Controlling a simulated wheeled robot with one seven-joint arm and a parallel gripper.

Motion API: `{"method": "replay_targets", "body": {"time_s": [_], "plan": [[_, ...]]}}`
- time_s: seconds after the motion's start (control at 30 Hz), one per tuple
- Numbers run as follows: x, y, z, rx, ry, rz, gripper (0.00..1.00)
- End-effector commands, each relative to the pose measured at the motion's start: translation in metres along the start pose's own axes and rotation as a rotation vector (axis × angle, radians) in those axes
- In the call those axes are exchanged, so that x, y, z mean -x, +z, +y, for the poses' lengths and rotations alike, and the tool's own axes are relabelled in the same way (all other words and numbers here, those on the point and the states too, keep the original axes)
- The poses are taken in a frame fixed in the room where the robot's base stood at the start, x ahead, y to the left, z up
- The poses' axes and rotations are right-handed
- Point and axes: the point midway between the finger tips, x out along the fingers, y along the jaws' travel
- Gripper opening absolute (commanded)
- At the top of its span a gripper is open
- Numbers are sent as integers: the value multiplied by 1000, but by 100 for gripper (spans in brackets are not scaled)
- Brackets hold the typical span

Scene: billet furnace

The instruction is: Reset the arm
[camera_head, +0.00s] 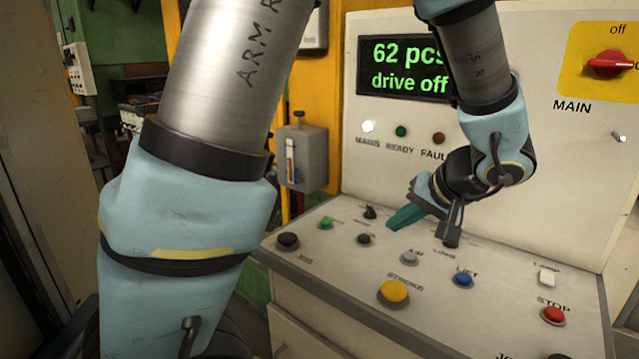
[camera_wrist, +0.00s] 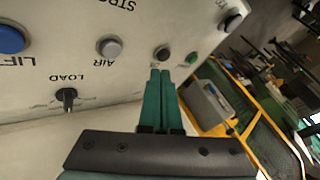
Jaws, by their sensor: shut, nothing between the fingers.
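My gripper (camera_head: 392,222) has teal fingers and hangs above the back part of the sloped control desk in the head view. In the wrist view the two fingers of my gripper (camera_wrist: 161,72) lie side by side, shut and empty. Their tips appear close to a small dark button (camera_wrist: 162,53); I cannot tell whether they touch it. My arm crosses the head view from the upper left and comes down from the top right.
The desk carries a yellow button (camera_head: 393,292), a blue LIFT button (camera_head: 463,279), a red STOP button (camera_head: 553,315) and a green button (camera_head: 326,223). The upright panel holds a display (camera_head: 400,68) reading "62 pcs, drive off" and a red MAIN switch (camera_head: 610,65). A grey box (camera_head: 303,157) hangs left.

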Motion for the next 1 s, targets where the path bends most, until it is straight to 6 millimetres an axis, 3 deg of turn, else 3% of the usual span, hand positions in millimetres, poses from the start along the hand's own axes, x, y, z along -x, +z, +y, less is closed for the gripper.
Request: {"method": "replay_targets", "body": {"time_s": [0.03, 0.2, 0.5, 0.8, 1.0], "plan": [[-15, 8, -18, 5, 5, -66, 0], [-55, 44, -67, 8, 97, -285, 0], [-94, 100, -131, 128, 341, -459, 0], [-114, 128, -177, 278, 463, -411, 0], [-117, 133, -186, 303, 473, -388, 0]]}}
